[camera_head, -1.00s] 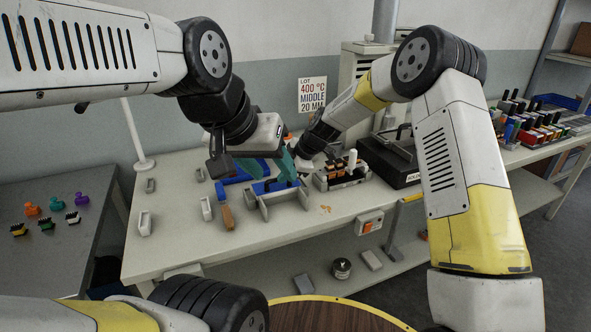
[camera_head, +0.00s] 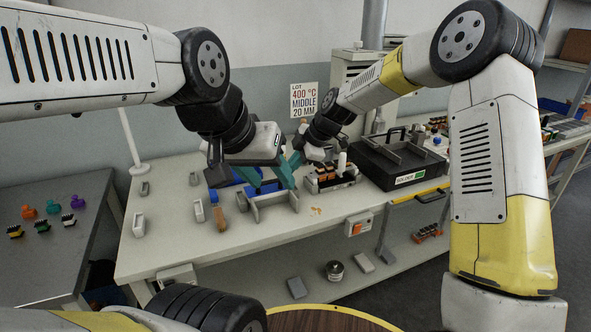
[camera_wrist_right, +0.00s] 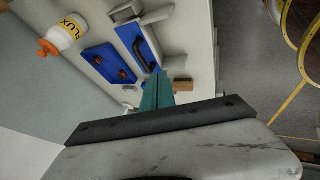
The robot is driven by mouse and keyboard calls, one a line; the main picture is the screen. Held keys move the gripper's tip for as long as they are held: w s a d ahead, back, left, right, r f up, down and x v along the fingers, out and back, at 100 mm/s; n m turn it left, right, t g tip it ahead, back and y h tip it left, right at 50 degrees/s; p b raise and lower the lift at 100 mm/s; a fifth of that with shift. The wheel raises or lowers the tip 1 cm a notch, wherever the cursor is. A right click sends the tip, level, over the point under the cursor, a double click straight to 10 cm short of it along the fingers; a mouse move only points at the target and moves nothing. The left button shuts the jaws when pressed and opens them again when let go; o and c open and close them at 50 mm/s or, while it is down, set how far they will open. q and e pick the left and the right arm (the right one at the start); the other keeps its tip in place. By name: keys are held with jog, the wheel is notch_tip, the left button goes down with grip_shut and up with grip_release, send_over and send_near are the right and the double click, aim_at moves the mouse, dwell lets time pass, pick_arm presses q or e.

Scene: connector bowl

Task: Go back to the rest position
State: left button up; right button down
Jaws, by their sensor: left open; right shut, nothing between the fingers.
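My left gripper (camera_head: 266,180) reaches in from the left above the workbench. Its teal fingers are apart, with nothing seen held between them. They hang over the blue parts and the grey holder (camera_head: 272,203). My right arm reaches in from the right, bent at a high elbow. Its hand is at the back middle of the bench, beside the left gripper, and its fingertips are hard to make out in the head view. In the right wrist view the right gripper (camera_wrist_right: 157,92) has its teal fingers together and empty, with bench items beyond them.
A black case (camera_head: 399,163) stands on the bench to the right, beside a rack of orange-and-black parts (camera_head: 331,178). Small grey blocks and a brown block (camera_head: 215,216) lie at left. A white bottle (camera_wrist_right: 63,33) shows in the right wrist view. Bare bench lies in front.

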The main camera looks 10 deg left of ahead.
jog(key=s+d+r+m+t+h, duration=0.1)
jog(key=s+d+r+m, duration=0.4)
jog(key=d+r, duration=0.25)
jog(key=s+d+r+m+t+h, duration=0.1)
jog(key=s+d+r+m+h, duration=0.1)
jog(key=s+d+r+m, duration=0.5)
jog(key=s+d+m+t+h, duration=0.1)
jog(key=s+d+m+t, duration=0.1)
jog(key=s+d+m, duration=0.9)
jog(key=s+d, duration=0.5)
jog(key=s, duration=0.1)
jog(key=shift+s+d+r, duration=0.2)
jog(key=shift+s+r, duration=0.05)
